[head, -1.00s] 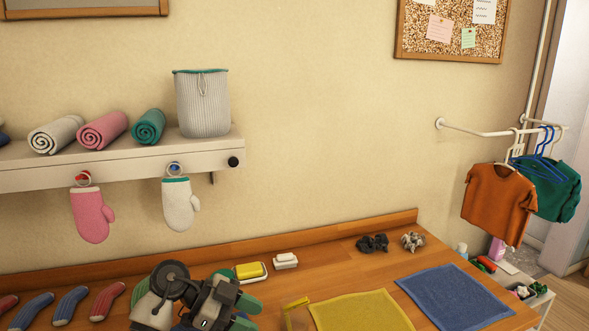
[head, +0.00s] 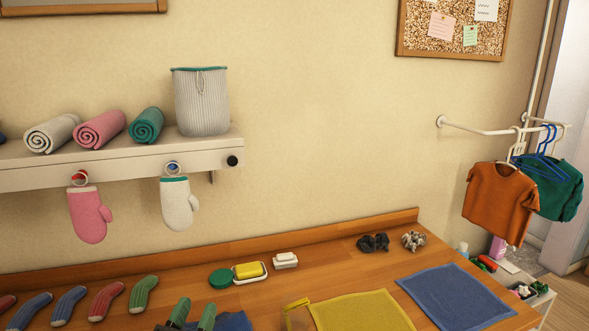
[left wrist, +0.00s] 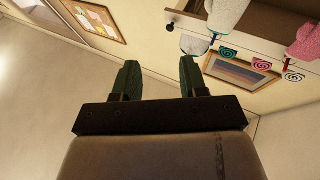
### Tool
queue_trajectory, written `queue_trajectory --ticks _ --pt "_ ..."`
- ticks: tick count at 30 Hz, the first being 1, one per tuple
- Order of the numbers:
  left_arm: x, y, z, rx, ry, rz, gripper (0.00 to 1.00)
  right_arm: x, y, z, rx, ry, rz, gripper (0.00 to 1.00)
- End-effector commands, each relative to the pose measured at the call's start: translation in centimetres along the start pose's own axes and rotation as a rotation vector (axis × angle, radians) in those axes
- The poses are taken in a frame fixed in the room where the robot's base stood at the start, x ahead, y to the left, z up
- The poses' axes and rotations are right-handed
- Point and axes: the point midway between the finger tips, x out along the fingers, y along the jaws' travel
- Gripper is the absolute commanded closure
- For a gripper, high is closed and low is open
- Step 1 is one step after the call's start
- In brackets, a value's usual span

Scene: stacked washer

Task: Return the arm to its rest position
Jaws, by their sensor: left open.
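The rest of the left arm is out of the head view. My right gripper is in neither view.
The wooden counter (head: 325,254) holds several socks at left, a yellow soap (head: 249,270) on a dish, a yellow cloth (head: 362,311) and a blue cloth (head: 455,296). Pink (head: 88,215) and white (head: 179,204) mittens hang under the shelf (head: 110,165). Shirts hang at right.

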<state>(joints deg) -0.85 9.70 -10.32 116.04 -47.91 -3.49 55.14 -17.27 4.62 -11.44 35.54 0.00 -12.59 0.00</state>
Motion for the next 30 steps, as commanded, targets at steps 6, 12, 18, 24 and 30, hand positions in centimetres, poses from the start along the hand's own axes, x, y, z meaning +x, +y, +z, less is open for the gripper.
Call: queue_trajectory --ticks 6,12,18,24,30 --pt "-9.7 -3.6 6.2 -0.002 -0.538 -0.333 0.57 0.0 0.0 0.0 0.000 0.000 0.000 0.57" --pt "-18.8 -2.4 9.4 0.003 -1.012 -0.338 0.57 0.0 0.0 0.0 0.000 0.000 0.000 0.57" --pt "-25.2 -0.3 9.9 0.003 -1.326 -0.231 0.57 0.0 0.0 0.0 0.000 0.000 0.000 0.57" --pt "-30.4 1.9 9.1 -0.005 -1.565 -0.080 0.57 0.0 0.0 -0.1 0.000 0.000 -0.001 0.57" --pt "-32.4 2.7 11.9 -0.007 -1.653 -0.018 0.57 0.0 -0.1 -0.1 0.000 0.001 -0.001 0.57"
